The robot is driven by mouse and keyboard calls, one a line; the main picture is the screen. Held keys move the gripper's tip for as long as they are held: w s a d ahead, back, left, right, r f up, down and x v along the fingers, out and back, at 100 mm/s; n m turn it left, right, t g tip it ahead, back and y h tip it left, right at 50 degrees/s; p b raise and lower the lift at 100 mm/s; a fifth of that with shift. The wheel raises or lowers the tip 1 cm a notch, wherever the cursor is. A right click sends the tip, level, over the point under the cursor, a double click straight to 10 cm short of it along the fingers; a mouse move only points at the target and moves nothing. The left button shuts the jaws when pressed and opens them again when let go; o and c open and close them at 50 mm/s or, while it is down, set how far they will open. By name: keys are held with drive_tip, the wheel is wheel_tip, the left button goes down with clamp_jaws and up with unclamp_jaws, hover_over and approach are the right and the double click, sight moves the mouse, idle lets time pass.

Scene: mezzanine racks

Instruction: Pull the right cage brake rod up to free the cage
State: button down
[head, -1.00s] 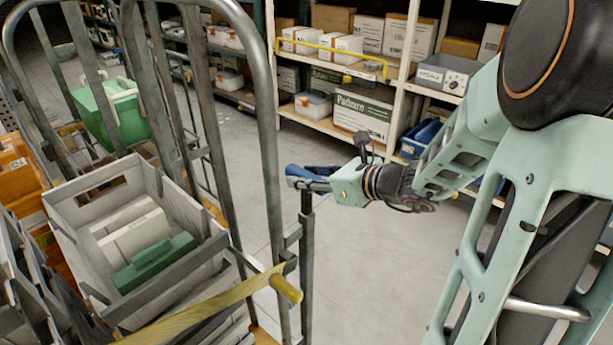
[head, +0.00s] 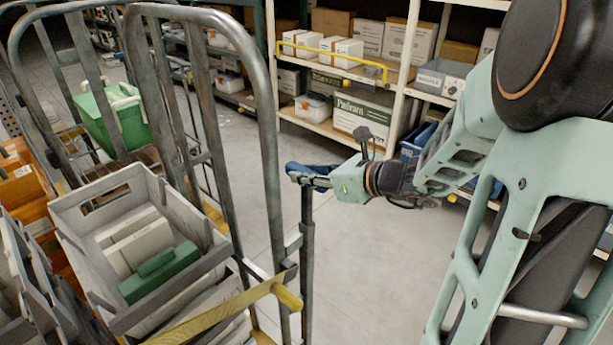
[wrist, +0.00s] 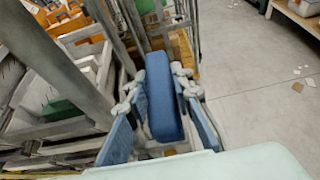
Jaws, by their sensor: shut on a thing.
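The right cage brake rod (head: 307,235) is a slim dark upright post beside the right end of the roll cage (head: 268,130). Its blue rounded grip (wrist: 163,98) lies between my gripper's two blue-padded fingers in the wrist view. My gripper (head: 303,177) comes in from the right in the head view and is shut on this grip at the rod's top. The fingers partly hide the grip there. The rod's lower end runs out of the bottom of the head view.
The cage carries a grey crate (head: 75,213) with white and green items, and a green box (head: 112,118) behind. Shelving (head: 335,128) with cartons stands behind. Open floor (head: 365,265) lies right of the rod.

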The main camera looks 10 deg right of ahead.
drive_tip(key=shift+w+r, duration=0.2)
drive_tip(key=shift+r, duration=0.9)
drive_tip(key=c, duration=1.7)
unclamp_jaws()
drive_tip(key=shift+s, duration=0.15)
drive_tip(key=shift+f, duration=0.1)
drive_tip(key=shift+s+d, duration=0.1)
drive_tip(key=v, duration=1.1)
drive_tip(key=shift+s+d, duration=0.25)
drive_tip(key=shift+s, duration=0.05)
